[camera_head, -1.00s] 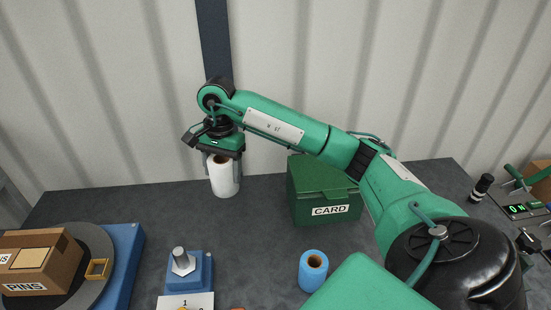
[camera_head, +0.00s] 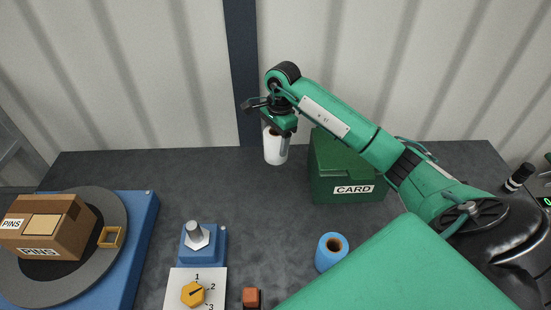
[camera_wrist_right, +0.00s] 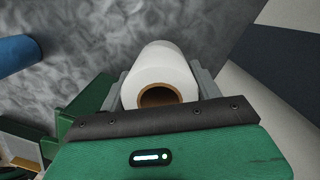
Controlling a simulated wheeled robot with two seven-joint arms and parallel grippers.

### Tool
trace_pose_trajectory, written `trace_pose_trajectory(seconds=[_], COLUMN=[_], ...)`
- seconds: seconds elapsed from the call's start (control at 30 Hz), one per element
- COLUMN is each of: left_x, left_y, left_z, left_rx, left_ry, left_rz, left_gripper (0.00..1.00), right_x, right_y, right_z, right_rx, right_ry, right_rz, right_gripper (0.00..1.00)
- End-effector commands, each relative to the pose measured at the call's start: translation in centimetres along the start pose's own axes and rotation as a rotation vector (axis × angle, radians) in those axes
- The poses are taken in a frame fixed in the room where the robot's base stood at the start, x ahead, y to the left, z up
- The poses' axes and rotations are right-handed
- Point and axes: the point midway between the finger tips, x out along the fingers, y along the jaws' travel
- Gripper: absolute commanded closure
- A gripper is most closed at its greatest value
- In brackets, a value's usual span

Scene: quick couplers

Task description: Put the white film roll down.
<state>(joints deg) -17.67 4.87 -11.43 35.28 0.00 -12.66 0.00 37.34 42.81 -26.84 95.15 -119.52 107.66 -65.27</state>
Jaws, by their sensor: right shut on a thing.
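The white film roll (camera_head: 273,149) is upright at the back of the table, left of the green CARD box. My right gripper (camera_head: 277,138) is above it, shut on its upper part with the fingers pointing down. The right wrist view shows the white film roll (camera_wrist_right: 165,68) between the two grey fingers, its brown core facing the camera. The roll's lower end shows against the dark tabletop. I cannot tell for sure whether it touches the table or hangs just above it. My left gripper is not in view.
The green CARD box (camera_head: 335,187) stands just right of the white roll. A blue roll (camera_head: 330,255) stands nearer the front. A blue block with a metal peg (camera_head: 203,245), a dial plate (camera_head: 185,280) and a turntable with a PINS carton (camera_head: 50,228) are left. The back-left tabletop (camera_head: 180,175) is clear.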

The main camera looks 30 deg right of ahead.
Motion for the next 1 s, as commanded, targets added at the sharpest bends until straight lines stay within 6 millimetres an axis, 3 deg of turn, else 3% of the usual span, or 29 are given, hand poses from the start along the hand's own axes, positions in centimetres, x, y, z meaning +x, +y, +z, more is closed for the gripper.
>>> trace_pose_trajectory(seconds=[0.13, 0.4, 0.63, 1.0], left_x=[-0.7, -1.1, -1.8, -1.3], left_y=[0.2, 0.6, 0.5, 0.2], left_z=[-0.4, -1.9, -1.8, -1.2], left_rx=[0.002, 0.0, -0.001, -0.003], left_ry=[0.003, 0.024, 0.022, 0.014], left_rz=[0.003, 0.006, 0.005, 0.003], left_gripper=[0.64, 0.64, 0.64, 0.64], right_x=[2.9, 5.1, 8.3, 9.1], right_y=[0.1, 0.0, 0.0, -0.1], right_z=[-0.3, -0.6, -0.9, -1.1], right_rx=[0.0, -0.001, -0.001, -0.002], right_ry=[-0.002, -0.002, -0.003, 0.001], right_rz=[0.002, 0.001, 0.0, -0.002], right_gripper=[0.63, 0.63, 0.63, 0.63])
